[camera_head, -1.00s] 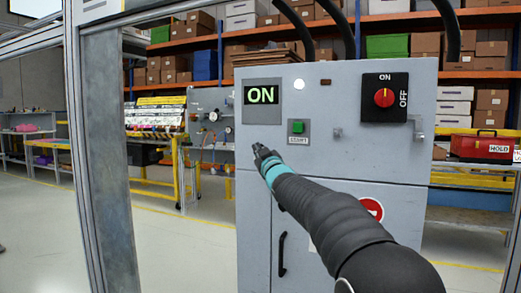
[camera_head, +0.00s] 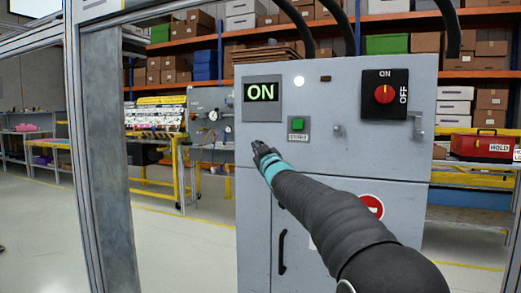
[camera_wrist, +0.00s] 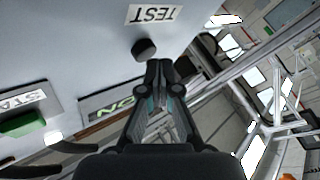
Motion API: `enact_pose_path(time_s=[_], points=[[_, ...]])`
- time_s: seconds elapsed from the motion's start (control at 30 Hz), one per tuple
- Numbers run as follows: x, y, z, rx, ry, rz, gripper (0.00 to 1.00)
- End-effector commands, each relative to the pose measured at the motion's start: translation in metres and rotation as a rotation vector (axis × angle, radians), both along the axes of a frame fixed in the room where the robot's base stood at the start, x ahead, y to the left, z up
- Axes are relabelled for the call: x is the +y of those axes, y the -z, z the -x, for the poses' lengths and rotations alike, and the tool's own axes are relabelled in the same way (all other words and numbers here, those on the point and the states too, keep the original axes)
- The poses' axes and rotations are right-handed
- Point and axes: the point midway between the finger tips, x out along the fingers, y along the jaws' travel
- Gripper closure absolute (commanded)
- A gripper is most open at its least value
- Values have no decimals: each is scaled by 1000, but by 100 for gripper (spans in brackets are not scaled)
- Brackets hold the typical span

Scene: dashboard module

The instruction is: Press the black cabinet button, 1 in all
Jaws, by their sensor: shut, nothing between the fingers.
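The black cabinet button (camera_wrist: 145,49) shows in the wrist view as a round black knob on the grey cabinet face, beside an upside-down TEST label (camera_wrist: 154,14). My gripper (camera_wrist: 158,68) is shut and empty. Its fingertips are close to the button, just below and right of it in the wrist view; I cannot tell whether they touch. In the head view, my gripper (camera_head: 259,147) is in front of the grey cabinet (camera_head: 350,155), below the ON display (camera_head: 262,93). The button is hidden behind my gripper there.
A green START button (camera_head: 298,124) sits right of my gripper, and a red rotary switch (camera_head: 383,94) is farther right. A white lamp (camera_head: 299,81) is above START. A metal post (camera_head: 108,160) stands left of the cabinet, with open floor between.

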Motion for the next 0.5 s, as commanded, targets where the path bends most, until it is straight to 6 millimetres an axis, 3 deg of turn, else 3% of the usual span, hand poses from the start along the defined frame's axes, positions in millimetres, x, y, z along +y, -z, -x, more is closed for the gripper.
enact_pose_path(time_s=[0.5], points=[[4, 1, 9, -2, -2, 0, 100]])
